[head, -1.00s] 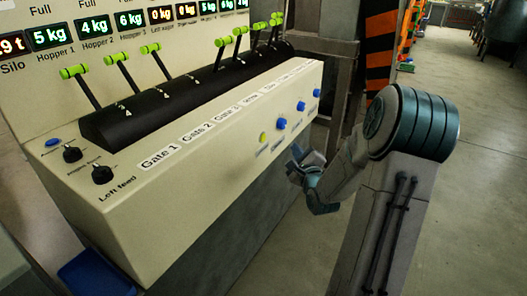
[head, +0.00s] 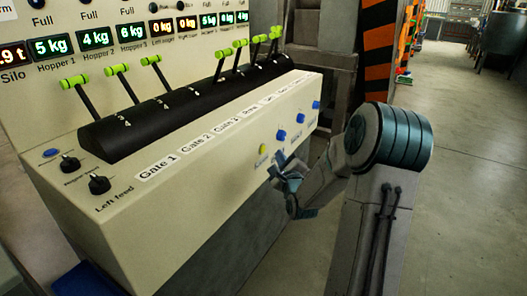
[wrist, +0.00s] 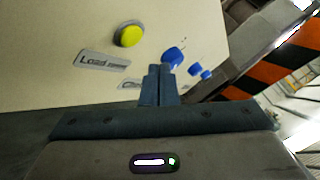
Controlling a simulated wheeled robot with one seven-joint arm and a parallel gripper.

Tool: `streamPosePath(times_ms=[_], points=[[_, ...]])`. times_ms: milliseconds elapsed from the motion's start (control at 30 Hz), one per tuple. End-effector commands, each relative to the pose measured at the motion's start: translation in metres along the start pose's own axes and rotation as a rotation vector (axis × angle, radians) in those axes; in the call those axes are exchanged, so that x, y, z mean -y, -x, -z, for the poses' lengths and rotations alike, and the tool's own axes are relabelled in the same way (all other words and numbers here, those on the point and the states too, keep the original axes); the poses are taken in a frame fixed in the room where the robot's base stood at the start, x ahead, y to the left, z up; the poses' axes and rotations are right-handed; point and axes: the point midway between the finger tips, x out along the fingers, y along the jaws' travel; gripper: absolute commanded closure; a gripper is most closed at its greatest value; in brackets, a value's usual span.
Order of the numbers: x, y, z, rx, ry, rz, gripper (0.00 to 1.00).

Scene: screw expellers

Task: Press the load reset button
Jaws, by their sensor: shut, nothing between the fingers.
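The yellow button (head: 263,149) sits on the front face of the cream control console (head: 130,226), left of a row of blue buttons. In the wrist view the yellow button (wrist: 128,34) is up and left of my fingertips, beside a label starting "Load" (wrist: 103,60); the rest of that label is too blurred to read. My gripper (head: 277,168) is in front of the console face, just below and right of the yellow button. In the wrist view my gripper (wrist: 159,70) is shut and empty, its tips near a blue knob. I cannot tell whether they touch the panel.
Blue buttons (head: 281,135) run along the face to the right. Green-handled levers (head: 115,70) stand on top of the console. A grey frame with a black and orange striped post (head: 379,45) stands behind. Open floor (head: 465,180) lies to the right.

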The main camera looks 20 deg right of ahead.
Motion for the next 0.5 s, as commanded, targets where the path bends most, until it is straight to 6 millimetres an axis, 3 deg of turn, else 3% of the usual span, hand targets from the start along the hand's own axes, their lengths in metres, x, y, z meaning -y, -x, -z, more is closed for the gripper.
streamPosePath(times_ms=[200, 500], points=[[-0.012, -0.015, -0.011, 0.002, 0.001, -0.001, 1.0], [-0.014, -0.02, -0.014, 0.0, 0.001, 0.0, 1.0]])
